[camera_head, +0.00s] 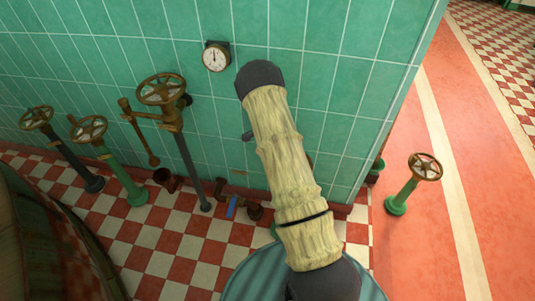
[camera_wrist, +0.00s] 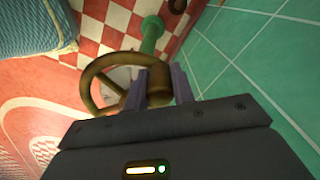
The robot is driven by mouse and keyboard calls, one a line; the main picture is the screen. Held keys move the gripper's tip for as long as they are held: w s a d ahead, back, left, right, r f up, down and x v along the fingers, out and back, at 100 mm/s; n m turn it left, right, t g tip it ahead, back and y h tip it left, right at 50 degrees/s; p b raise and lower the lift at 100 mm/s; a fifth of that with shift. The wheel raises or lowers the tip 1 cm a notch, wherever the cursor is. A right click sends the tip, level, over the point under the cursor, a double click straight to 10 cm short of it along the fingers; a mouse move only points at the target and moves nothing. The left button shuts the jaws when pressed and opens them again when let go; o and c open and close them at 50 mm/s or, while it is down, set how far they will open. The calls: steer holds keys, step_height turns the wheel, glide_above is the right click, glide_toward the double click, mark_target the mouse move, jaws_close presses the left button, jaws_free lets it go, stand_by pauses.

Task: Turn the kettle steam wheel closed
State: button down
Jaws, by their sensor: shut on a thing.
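In the wrist view a brass handwheel (camera_wrist: 90,82) sits on a green stem (camera_wrist: 151,34). My gripper (camera_wrist: 158,88) is at this wheel, with its fingers shut on the near right part of the rim. The exact contact is partly hidden by the fingers and the gripper body. In the head view my raised arm covers the gripper and the held wheel. I cannot tell from any label whether this is the kettle steam wheel.
Other brass handwheels stand along the tiled wall (camera_head: 325,60): a tall one (camera_head: 162,89), one on a green post (camera_head: 88,129) and one on a dark post (camera_head: 36,117). Another wheel (camera_head: 425,166) stands on the open red floor at right. A gauge (camera_head: 215,57) hangs on the wall.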

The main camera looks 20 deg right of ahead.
steer(key=shift+w+d+r, duration=0.1)
steer(key=shift+w+r, duration=0.05)
steer(key=shift+w, duration=0.05)
steer(key=c, duration=1.5)
jaws_free()
steer(key=o, duration=0.3)
steer(key=shift+s, duration=0.1)
step_height(320, 180, up, 17)
steer(key=shift+r+p, duration=0.1)
steer(key=shift+p, duration=0.2)
